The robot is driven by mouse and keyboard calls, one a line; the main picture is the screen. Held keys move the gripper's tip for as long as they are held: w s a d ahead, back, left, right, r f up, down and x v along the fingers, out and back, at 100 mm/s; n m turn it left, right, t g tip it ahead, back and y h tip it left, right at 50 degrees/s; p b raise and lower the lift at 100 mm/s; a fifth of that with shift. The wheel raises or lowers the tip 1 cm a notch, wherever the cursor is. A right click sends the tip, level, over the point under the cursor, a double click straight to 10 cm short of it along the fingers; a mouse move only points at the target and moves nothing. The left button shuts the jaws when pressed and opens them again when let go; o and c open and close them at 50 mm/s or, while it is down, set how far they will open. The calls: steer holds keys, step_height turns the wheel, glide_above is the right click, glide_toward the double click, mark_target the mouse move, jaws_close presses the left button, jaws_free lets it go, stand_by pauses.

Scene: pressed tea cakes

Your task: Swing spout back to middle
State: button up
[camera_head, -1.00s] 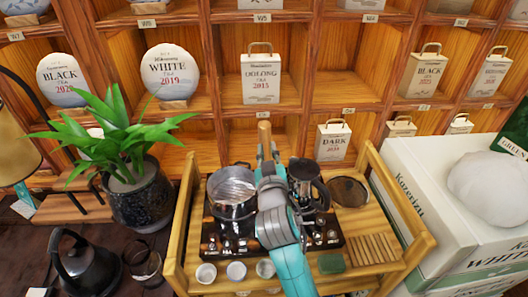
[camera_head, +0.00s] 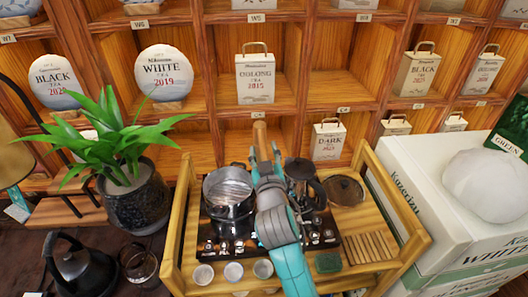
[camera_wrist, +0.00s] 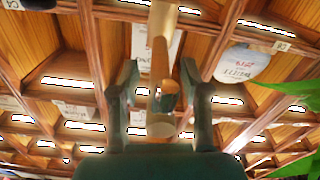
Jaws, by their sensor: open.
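The spout (camera_head: 260,137) is a tan, wood- or brass-coloured bar standing up just beyond the end of my arm, above the back of the wooden tea cart. In the wrist view the spout (camera_wrist: 163,22) runs from the top edge down between my two dark fingers. My gripper (camera_wrist: 160,90) is open, one finger on each side of it; whether either finger touches it I cannot tell. In the head view my gripper (camera_head: 266,165) is seen from behind, its fingertips mostly hidden. The spout's base is hidden behind my arm.
A steel pot (camera_head: 228,198) stands left of my arm and a dark kettle-like pot (camera_head: 303,178) close on its right. Small white cups (camera_head: 233,271) line the front of the cart (camera_head: 415,225). Shelves with tea packages (camera_head: 255,78) stand behind; a plant (camera_head: 125,160) is at left.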

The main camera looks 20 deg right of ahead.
steer(key=v, duration=1.2)
steer(key=s+a+f+n+g+y, duration=0.1)
steer(key=s+f+n+y, duration=0.15)
steer(key=s+f, duration=0.5)
steer(key=s+a+f+n+y, duration=0.1)
steer(key=s+f+y, duration=0.2)
steer(key=s+f, duration=0.45)
steer(key=s+f+m+g, duration=0.1)
steer(key=s+m, duration=0.1)
steer(key=s, duration=1.9)
steer(key=shift+d+f, duration=0.15)
steer(key=shift+d, duration=0.15)
